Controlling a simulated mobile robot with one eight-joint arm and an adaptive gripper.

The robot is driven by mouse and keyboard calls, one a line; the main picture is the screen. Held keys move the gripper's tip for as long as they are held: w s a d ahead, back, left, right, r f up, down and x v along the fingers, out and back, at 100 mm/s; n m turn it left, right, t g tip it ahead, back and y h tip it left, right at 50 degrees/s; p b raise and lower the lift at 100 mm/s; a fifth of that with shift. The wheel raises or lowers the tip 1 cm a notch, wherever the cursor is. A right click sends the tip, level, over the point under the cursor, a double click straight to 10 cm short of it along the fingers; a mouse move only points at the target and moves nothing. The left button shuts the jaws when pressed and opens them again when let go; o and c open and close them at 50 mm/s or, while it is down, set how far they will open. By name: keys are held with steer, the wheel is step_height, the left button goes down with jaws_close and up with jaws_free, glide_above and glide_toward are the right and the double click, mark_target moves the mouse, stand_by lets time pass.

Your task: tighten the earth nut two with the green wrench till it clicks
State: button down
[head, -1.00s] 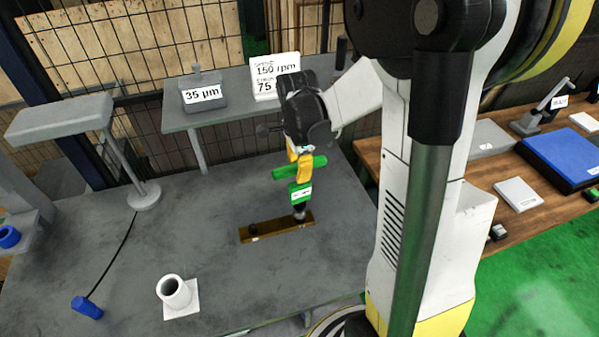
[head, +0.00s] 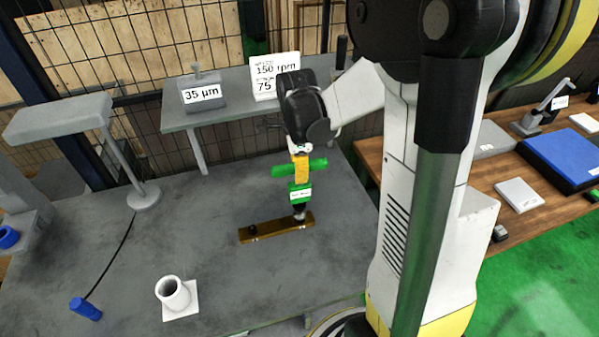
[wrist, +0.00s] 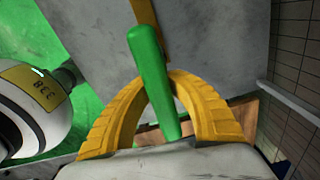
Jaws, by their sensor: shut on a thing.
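The green wrench (head: 284,170) is an upright T-handled tool with a green crossbar, a white label and a dark socket end. My gripper (head: 301,166) has its yellow fingers shut around the crossbar from above. In the wrist view the green bar (wrist: 150,70) runs between the two curved fingers. The socket end stands at the right end of a brass bar (head: 280,230) lying on the grey table. The nut under the socket is hidden, so I cannot tell how it is seated. A dark nut or stud (head: 253,231) shows at the bar's left end.
A white cup-like holder (head: 174,293) stands at the front of the grey table. A blue-handled tool (head: 86,308) with a cord lies to its left. A lamp-like stand (head: 143,196) is at the back left. The table around the brass bar is clear.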

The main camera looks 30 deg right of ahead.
steer(key=shift+r+p, duration=1.75)
steer(key=shift+r, duration=0.75)
